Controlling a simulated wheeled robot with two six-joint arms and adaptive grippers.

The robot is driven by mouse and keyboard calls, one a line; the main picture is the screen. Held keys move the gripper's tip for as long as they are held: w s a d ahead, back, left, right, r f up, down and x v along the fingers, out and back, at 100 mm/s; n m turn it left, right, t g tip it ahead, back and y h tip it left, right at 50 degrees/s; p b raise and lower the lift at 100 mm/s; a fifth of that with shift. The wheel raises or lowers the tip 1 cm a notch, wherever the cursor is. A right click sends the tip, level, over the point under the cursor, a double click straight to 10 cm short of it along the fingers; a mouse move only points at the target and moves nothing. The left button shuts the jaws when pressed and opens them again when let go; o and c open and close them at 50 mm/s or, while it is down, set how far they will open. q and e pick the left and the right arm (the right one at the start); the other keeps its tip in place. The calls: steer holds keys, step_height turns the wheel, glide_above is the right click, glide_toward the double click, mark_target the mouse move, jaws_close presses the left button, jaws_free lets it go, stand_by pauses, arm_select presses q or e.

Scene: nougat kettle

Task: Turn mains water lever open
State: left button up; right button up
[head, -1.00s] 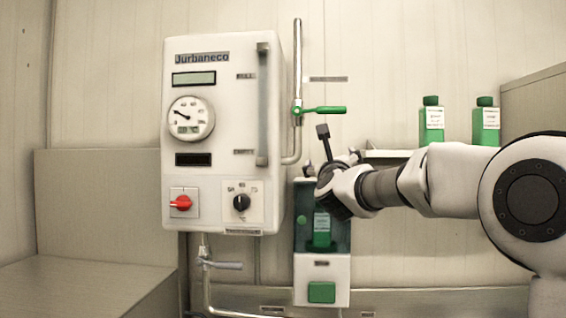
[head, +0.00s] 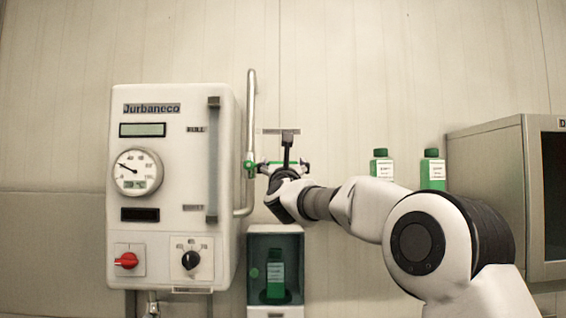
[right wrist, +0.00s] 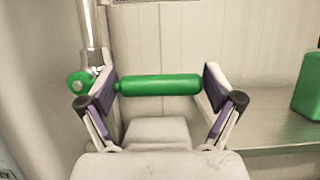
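The green mains water lever (head: 250,168) sits on the vertical metal pipe to the right of the white Jurbaneco box. Its handle lies level and points right, partly hidden by my gripper in the head view. In the right wrist view the green handle (right wrist: 160,86) runs crosswise between my two spread fingers, with its round hub (right wrist: 80,84) at the pipe on the left. My right gripper (head: 282,168) is open at the lever; I cannot tell whether a finger touches it. My left gripper is not in view.
The white Jurbaneco box (head: 168,215) carries a gauge, a red switch and a black knob. A dispenser (head: 294,242) with a green bottle is below the gripper. Two green bottles (head: 382,165) stand on the right, beside a steel appliance (head: 500,200).

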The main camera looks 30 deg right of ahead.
steer(key=shift+a, duration=0.15)
steer(key=c, duration=1.2)
steer(key=shift+f, duration=0.1)
